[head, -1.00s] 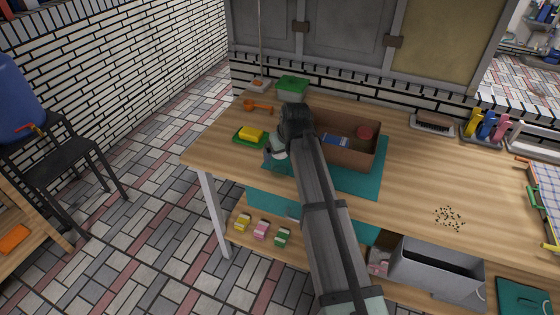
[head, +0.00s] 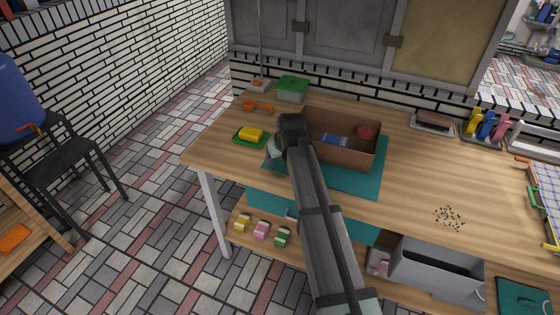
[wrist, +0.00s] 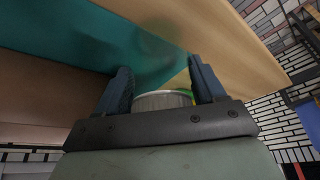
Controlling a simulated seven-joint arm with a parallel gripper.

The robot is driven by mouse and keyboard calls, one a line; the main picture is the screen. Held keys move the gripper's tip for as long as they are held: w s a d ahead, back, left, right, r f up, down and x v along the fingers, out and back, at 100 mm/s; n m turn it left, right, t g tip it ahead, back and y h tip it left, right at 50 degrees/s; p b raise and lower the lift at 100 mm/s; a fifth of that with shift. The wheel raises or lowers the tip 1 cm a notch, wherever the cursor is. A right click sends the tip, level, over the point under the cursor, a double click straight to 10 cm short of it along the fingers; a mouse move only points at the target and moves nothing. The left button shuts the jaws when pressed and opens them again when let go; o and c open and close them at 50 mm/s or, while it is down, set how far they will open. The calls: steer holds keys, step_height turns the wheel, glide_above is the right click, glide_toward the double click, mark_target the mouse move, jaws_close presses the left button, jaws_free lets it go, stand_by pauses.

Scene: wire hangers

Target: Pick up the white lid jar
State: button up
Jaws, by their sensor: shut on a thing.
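In the wrist view, the two dark blue fingers of my gripper (wrist: 160,76) stand on either side of a round object with a pale, greyish-white rim, which I take to be the white lid jar (wrist: 163,100). My gripper is shut on it. Only its upper rim shows; the rest is hidden behind the dark palm edge. In the head view, my gripper (head: 270,152) is at the left end of the brown box, over the left edge of the teal mat. The jar cannot be made out clearly there.
The brown open box (head: 350,158) holds a blue-and-white can (head: 334,140) and a red item (head: 366,132). It stands on the teal mat (head: 377,178). A green-lidded container (head: 292,88) stands behind.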

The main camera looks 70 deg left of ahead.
steer(key=c, duration=0.5)
step_height(320, 180, up, 9)
steer(key=shift+f, duration=0.1)
steer(key=shift+w+a+r, duration=0.2)
steer(key=shift+w+r, duration=0.05)
steer(key=shift+r, duration=0.5)
steer(key=shift+w+a+r, duration=0.55)
steer(key=shift+w+a, duration=1.15)
steer(key=shift+w, duration=0.95)
steer(key=shift+w+a+r, duration=0.6)
steer(key=shift+w+a, duration=1.1)
steer(key=shift+w, duration=1)
steer(key=shift+w+a+r, duration=0.55)
steer(key=shift+w+a, duration=1.15)
steer(key=shift+w, duration=0.95)
steer(key=shift+a, duration=0.1)
